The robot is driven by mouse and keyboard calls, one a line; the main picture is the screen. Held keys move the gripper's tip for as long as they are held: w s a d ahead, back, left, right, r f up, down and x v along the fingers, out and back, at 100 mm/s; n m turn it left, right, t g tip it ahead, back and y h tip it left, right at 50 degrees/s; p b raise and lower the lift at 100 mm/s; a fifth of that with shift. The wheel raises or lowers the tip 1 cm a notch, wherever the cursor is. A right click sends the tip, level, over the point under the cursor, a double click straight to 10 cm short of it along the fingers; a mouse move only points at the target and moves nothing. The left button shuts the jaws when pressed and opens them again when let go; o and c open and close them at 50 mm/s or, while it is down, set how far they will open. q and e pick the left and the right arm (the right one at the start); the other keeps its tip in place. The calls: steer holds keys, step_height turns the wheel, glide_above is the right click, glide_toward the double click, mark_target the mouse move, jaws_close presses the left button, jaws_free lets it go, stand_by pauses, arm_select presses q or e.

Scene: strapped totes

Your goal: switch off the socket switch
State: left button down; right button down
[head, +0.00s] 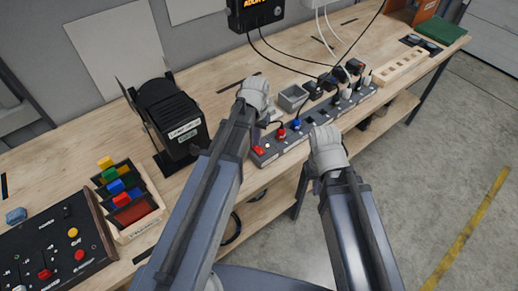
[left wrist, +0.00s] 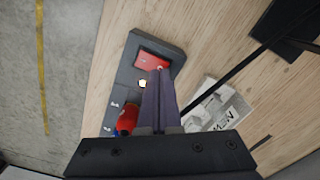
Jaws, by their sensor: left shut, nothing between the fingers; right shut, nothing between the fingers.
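The grey power strip (head: 268,158) lies along the bench's front edge. Its red socket switch (head: 258,150) is at the near left end. In the left wrist view the red switch (left wrist: 150,61) is at the strip's end, with a small glowing light (left wrist: 142,84) beside it. My left gripper (head: 257,108) is over this end of the strip; its shut fingers (left wrist: 159,74) overlap the switch's lower edge in the wrist view. I cannot tell whether they touch it. My right gripper (head: 327,158) is shut in front of the strip, its fingertips mostly hidden.
A red plug (head: 281,132) and a blue plug (head: 296,125) stand in sockets near the switch. Several black plugs fill the far end. A grey box (head: 292,97) stands behind the strip. A black device (head: 173,117) and a block tray (head: 134,203) are at left.

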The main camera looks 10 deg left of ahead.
arm_select(q)
steer(key=shift+f+b, duration=0.85)
stand_by(0.3)
steer(key=shift+r, duration=0.15)
step_height(320, 180, up, 7)
steer(key=p, duration=0.7)
